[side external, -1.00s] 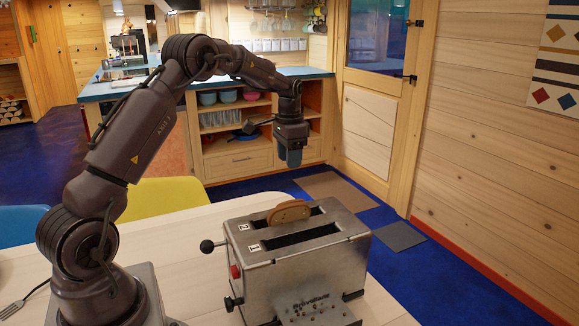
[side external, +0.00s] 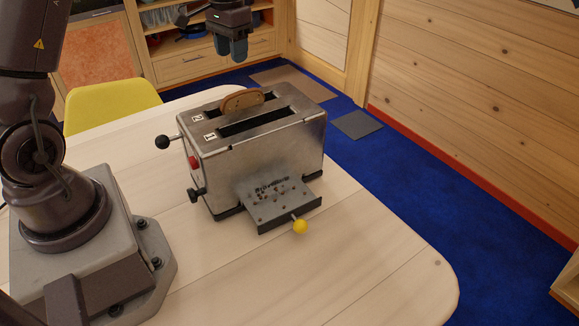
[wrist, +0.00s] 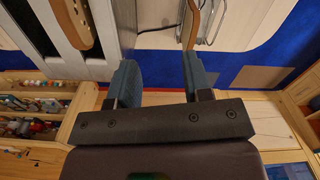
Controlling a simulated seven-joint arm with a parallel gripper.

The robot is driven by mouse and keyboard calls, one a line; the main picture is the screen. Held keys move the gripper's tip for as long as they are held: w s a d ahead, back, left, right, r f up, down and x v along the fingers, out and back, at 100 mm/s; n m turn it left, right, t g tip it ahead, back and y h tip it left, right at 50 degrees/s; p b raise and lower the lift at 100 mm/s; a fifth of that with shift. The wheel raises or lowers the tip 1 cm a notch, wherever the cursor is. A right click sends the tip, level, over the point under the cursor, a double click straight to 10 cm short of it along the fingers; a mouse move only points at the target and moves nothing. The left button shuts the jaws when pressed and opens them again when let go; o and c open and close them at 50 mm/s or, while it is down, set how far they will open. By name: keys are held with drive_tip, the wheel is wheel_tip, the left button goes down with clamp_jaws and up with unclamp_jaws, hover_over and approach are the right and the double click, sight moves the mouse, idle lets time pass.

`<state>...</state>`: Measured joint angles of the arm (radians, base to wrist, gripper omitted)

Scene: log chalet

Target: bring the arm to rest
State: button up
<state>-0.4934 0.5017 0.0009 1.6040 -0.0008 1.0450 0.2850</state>
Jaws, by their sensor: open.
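My gripper (side external: 233,52) hangs near the top edge of the side view, beyond and above the toaster. In the wrist view its two blue-grey fingers (wrist: 160,80) stand apart with nothing between them. The metal toaster (side external: 262,150) stands upright on the pale table, with two slots marked 1 and 2. A brown slice of bread (side external: 242,100) sticks up from slot 2, the far one. The toaster (wrist: 45,35) and the slice (wrist: 75,20) also show at the upper left of the wrist view, apart from the fingers. Most of my arm is out of the side view.
The pale wooden table (side external: 350,270) is bare to the right and front of the toaster. A yellow chair (side external: 110,105) stands behind the table. Looped wire (wrist: 212,22) and a thin brown edge show in the wrist view.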

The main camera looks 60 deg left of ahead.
drive_tip(key=s+d+r+t, duration=0.2)
drive_tip(key=s+d+r, duration=0.1)
drive_tip(key=s+d, duration=0.3)
drive_tip(key=s+d+r+m+t, duration=0.1)
drive_tip(key=s+d+r+t, duration=0.1)
drive_tip(key=s+d+r, duration=0.2)
drive_tip(key=s+d+r+m+t, duration=0.1)
drive_tip(key=s+d+r, duration=0.3)
drive_tip(key=s+d, duration=0.5)
drive_tip(key=shift+d+t, duration=0.4)
drive_tip(key=shift+d, duration=0.5)
